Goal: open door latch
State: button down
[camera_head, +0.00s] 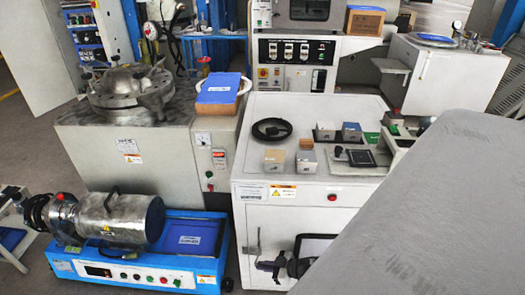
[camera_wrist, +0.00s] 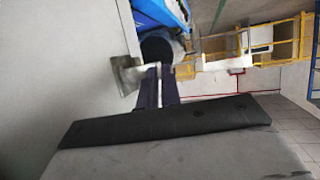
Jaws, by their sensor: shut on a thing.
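The white cabinet (camera_head: 262,222) in the head view has a small metal door latch (camera_head: 253,246) on the left part of its front. My gripper (camera_head: 265,266), dark, is low at the cabinet front, just right of and below the latch. In the wrist view the latch (camera_wrist: 128,75) is a metal piece with a thin bar, against the pale cabinet face. My gripper's dark fingers (camera_wrist: 158,92) are shut on the latch bar. The exact contact is small and blurred. The door looks closed, though its edge is hard to make out.
A blue machine with a metal cylinder (camera_head: 121,219) stands close to the cabinet's left. Small blocks (camera_head: 275,159) and a black ring (camera_head: 272,129) lie on the cabinet top. A dark-framed window (camera_head: 313,245) is right of my gripper. A yellow frame (camera_wrist: 228,47) shows farther off.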

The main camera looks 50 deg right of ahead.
jog(key=shift+d, duration=0.1)
dwell(0.3)
jog(key=c, duration=1.6)
grip_release()
jog(key=v, duration=1.3)
jog(key=shift+s+r+p, duration=0.2)
jog(key=shift+s+p, duration=0.15)
jog(key=shift+p, duration=0.05)
jog(key=shift+d, duration=0.1)
